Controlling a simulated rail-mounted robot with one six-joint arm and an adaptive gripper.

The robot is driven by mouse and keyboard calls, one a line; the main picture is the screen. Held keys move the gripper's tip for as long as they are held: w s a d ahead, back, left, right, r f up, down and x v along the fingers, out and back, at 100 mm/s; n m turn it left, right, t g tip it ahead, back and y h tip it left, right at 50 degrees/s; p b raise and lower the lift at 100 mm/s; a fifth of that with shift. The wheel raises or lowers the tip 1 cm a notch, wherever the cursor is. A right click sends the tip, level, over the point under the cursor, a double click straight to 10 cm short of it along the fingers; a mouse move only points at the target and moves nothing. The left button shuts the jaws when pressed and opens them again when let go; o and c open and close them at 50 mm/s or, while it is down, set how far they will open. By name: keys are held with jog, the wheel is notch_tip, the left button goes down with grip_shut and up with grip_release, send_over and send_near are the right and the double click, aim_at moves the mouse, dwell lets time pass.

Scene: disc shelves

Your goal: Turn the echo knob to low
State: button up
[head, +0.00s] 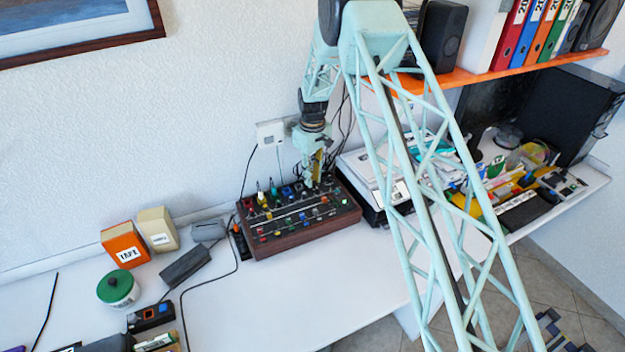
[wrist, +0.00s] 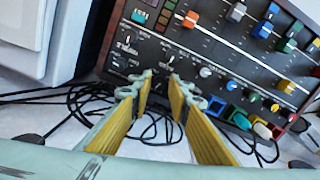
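The mixer console (head: 312,231) has wooden sides and a black panel with coloured sliders and small knobs. It sits on the white desk against the wall. In the wrist view its panel (wrist: 150,56) fills the upper middle and right. My gripper (head: 311,183) is over the console's back edge, pointing down. In the wrist view my gripper (wrist: 160,82) shows two yellow-padded fingers apart, with a gap between the tips. Small dark knobs (wrist: 170,61) lie at and just beyond the tips. The lettering is too small to tell which one is the echo knob. No grip on a knob is visible.
Black cables (wrist: 75,100) lie behind the console. A white device (head: 375,180) stands just right of it and a power strip (head: 240,241) is at its left. An orange shelf (head: 455,79) hangs above right. The desk front (head: 300,290) is clear.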

notch_tip(320, 180, up, 11)
jog(key=shift+r, duration=0.2)
dwell(0.5)
jog(key=shift+b, duration=0.4)
jog(key=shift+r+m+b, duration=0.3)
jog(key=shift+m+b, duration=0.55)
jog(key=shift+b, duration=0.2)
jog(key=shift+r+m+b, duration=0.25)
jog(key=shift+m+b, duration=0.65)
jog(key=shift+b, duration=0.15)
jog(key=shift+r+m+b, duration=0.3)
jog(key=shift+m+b, duration=0.55)
jog(key=shift+b, duration=0.2)
jog(key=shift+f+b, duration=1.1)
jog(key=shift+f, duration=5.75)
